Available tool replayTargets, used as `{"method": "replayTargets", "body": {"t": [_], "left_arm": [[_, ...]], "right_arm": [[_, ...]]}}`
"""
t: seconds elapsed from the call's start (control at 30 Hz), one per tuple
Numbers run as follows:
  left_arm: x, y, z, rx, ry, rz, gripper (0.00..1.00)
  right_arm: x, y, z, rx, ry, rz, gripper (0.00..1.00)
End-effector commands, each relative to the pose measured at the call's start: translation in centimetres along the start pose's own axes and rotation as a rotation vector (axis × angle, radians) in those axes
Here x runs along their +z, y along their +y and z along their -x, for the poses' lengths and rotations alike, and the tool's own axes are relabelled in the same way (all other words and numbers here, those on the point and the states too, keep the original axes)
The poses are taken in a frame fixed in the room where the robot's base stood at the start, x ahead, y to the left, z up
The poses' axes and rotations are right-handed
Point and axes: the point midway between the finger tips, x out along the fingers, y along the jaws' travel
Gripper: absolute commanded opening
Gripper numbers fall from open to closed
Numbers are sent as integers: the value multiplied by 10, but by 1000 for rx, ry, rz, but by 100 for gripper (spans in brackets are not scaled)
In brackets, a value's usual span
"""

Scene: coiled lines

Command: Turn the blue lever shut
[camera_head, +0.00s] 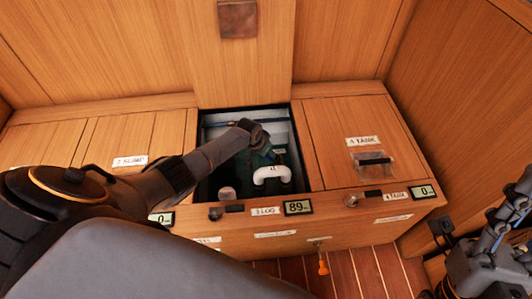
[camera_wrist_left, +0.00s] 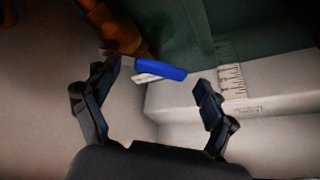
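The blue lever (camera_wrist_left: 165,71) shows in the left wrist view, beyond my left gripper and roughly level with the gap between its fingertips. A pale strip lies beside it, and an orange-brown part (camera_wrist_left: 118,30) is at its left. My left gripper (camera_wrist_left: 157,76) is open, with a finger on each side and nothing clearly held. In the head view my left arm reaches down into the open middle compartment (camera_head: 202,130), and the lever is not visible there. My right gripper (camera_head: 505,225) is at the right edge, partly cut off, away from the compartment.
A white U-shaped pipe (camera_head: 272,174) stands in the compartment near my left gripper. Closed lids flank it, with a tank lid (camera_head: 350,120) at right. A small orange handle (camera_head: 322,265) hangs below. A ruled scale (camera_wrist_left: 232,80) marks a pale ledge.

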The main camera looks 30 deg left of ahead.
Motion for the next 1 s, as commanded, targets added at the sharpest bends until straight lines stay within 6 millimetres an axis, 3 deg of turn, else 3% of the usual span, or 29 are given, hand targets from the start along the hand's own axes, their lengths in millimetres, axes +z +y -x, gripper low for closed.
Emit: {"method": "replayTargets", "body": {"t": [0.27,0.47,1.0], "left_arm": [[0,-1,2,-1,0,-1,84],[0,-1,17,0,3,-2,84],[0,-1,103,-1,2,-2,84]], "right_arm": [[0,0,0,0,0,-2,40],[0,0,0,0,0,-1,40],[0,0,0,0,1,-1,40]]}}
